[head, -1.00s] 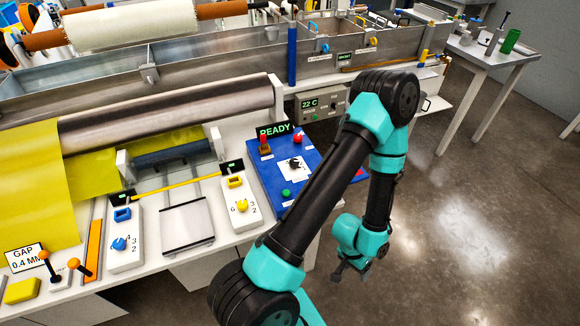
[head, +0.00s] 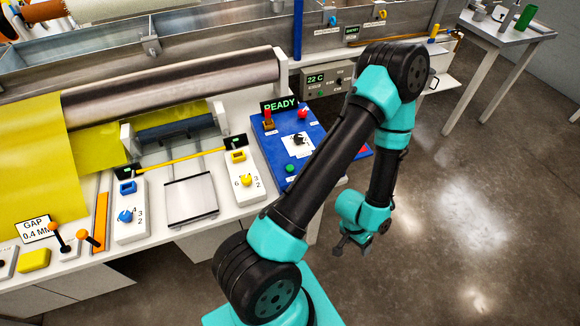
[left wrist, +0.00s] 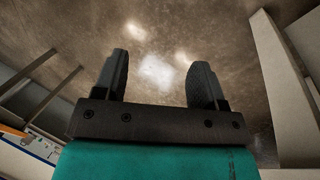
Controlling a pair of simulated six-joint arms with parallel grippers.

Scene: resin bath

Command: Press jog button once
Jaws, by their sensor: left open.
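The blue control panel (head: 318,139) lies on the bench by a sign reading READY (head: 279,106). It carries a green button (head: 290,168), a red knob (head: 303,112), a red-topped switch (head: 268,116) and a black knob on a white plate (head: 298,141). A red part (head: 363,150) shows at its right edge, behind my arm. The small labels are unreadable, so I cannot tell which is the jog button. My left gripper (head: 347,246) hangs over the floor, right of the bench and apart from the panel. In the left wrist view the gripper (left wrist: 158,75) is open and empty.
Left of the panel are two white dial boxes, one with a yellow knob (head: 247,180) and one with a blue knob (head: 125,216). A metal roller (head: 180,82) and yellow sheet (head: 35,140) lie behind. Open floor (head: 470,200) is on the right.

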